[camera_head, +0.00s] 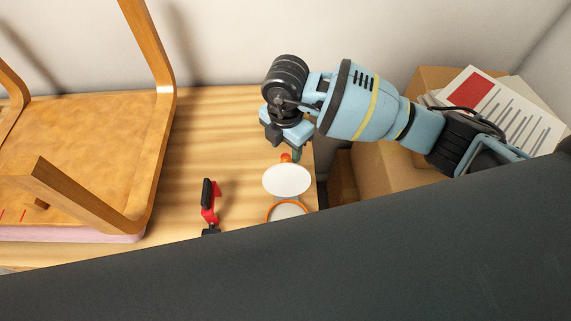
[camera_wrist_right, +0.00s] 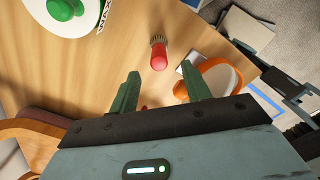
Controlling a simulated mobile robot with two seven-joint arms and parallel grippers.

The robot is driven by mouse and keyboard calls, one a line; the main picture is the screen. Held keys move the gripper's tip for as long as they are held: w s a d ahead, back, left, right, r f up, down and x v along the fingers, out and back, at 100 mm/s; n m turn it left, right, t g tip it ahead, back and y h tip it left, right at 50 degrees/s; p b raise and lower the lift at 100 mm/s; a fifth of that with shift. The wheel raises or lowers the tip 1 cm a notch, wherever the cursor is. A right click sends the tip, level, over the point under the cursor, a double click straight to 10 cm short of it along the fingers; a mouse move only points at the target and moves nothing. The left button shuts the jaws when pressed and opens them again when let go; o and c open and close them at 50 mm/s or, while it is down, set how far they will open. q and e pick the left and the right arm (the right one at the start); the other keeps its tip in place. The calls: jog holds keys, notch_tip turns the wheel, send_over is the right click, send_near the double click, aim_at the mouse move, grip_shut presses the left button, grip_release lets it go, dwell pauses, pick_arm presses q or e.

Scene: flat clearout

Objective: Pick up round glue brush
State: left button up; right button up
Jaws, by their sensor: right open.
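The round glue brush, red with a dark bristle tuft, shows in the right wrist view (camera_wrist_right: 159,54), just beyond the fingertips and roughly in line with the gap between them. My right gripper (camera_head: 284,147) is over the right part of the wooden table. Its two green fingers are apart, with nothing held between them, also in the right wrist view (camera_wrist_right: 162,88). My left gripper is not in view.
A white round thing (camera_head: 287,180) and an orange-rimmed thing (camera_head: 288,206) are close to the brush. A red and black clamp-like tool (camera_head: 209,200) lies left of them. Cardboard boxes (camera_head: 385,172) with papers (camera_head: 505,110) are right of the table edge.

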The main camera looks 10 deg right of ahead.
jog(key=shift+w+f, duration=0.1)
jog(key=shift+f, duration=2.5)
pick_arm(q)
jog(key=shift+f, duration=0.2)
pick_arm(e)
grip_shut()
